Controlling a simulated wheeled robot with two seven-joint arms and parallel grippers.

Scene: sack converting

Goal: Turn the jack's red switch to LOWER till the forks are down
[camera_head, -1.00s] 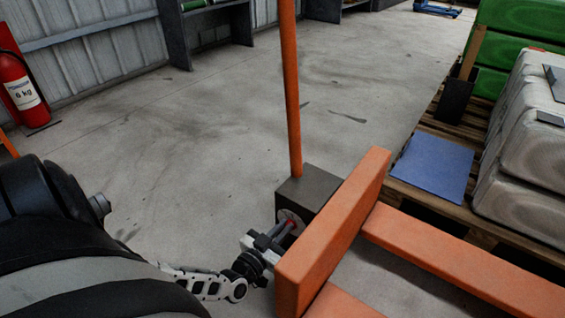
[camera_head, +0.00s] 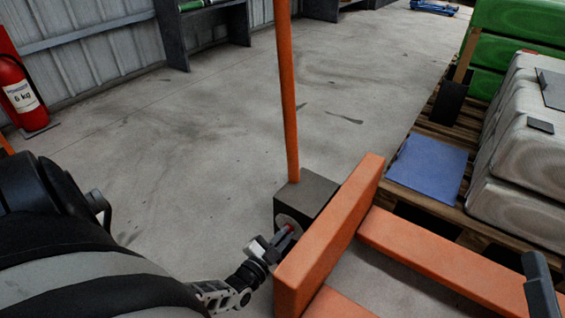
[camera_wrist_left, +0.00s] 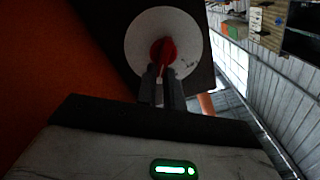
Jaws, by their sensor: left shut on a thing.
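The red switch (camera_wrist_left: 163,52) sits on a round pale dial (camera_wrist_left: 140,40) in the left wrist view. The dial is on the side of the jack's dark box (camera_head: 317,193), at the foot of the orange handle pole (camera_head: 289,100). My left gripper (camera_head: 282,238) is at the dial, its fingers (camera_wrist_left: 162,84) shut on the red switch. The gripper partly hides the switch in the head view. The jack's orange forks (camera_head: 450,262) run to the right, towards the pallet. The dial's lettering is too small to read.
A wooden pallet (camera_head: 447,207) holds pale sacks (camera_head: 515,150), green sacks (camera_head: 497,45) and a blue sheet (camera_head: 430,165). The jack's orange upright plate (camera_head: 330,225) stands close beside my left gripper. A fire extinguisher (camera_head: 22,92) stands by the wall. The floor behind the jack is clear.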

